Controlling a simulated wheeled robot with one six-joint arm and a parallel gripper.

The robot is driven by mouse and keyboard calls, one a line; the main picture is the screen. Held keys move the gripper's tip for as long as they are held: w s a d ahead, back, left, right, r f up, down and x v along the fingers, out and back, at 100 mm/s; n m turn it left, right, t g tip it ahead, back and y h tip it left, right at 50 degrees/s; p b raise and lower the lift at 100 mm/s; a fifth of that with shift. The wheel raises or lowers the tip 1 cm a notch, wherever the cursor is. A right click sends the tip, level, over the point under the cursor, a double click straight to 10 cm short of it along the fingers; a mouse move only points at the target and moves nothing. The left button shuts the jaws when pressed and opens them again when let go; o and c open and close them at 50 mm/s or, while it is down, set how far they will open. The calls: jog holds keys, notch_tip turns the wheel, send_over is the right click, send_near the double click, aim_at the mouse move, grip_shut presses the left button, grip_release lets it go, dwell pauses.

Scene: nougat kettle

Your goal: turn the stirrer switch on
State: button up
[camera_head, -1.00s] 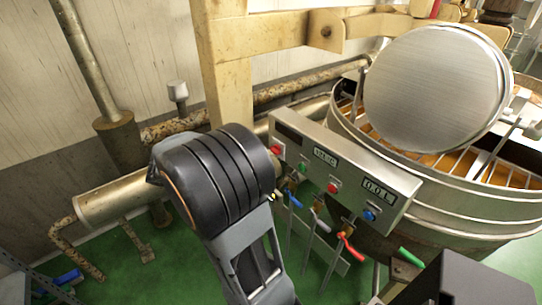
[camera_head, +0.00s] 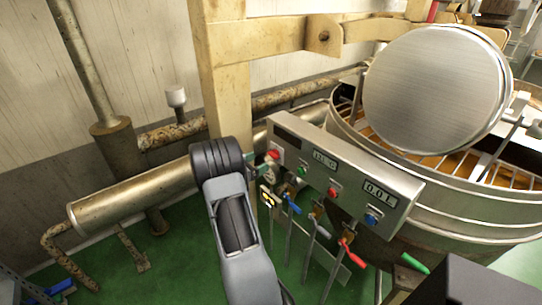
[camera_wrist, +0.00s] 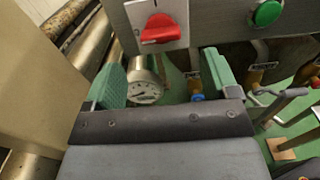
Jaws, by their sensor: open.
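The stirrer switch is probably the red rotary knob (camera_wrist: 160,28) on a white plate, at the left end of the grey control panel (camera_wrist: 212,22). In the wrist view its handle lies roughly level, tilted slightly. The knob also shows in the head view (camera_head: 273,155). My gripper (camera_wrist: 164,62) is open, with one green finger to each side and below the knob. Nothing is between the fingers in its grip; a round pressure gauge (camera_wrist: 145,88) shows behind the gap. In the head view my arm's links hide most of the gripper, and one green finger shows beside the knob.
The panel also carries a green button (camera_wrist: 267,13), a red one (camera_head: 333,192), a blue one (camera_head: 372,218) and displays. Valves with blue and red handles (camera_head: 352,253) hang below. A beige post (camera_head: 226,75) stands left, and the kettle (camera_head: 470,215) is at right.

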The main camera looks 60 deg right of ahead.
aim_at(271, 156)
jog(key=shift+p+x, duration=0.3)
jog(key=shift+x, duration=3.25)
jog(key=shift+f, duration=0.1)
jog(key=c, duration=0.9)
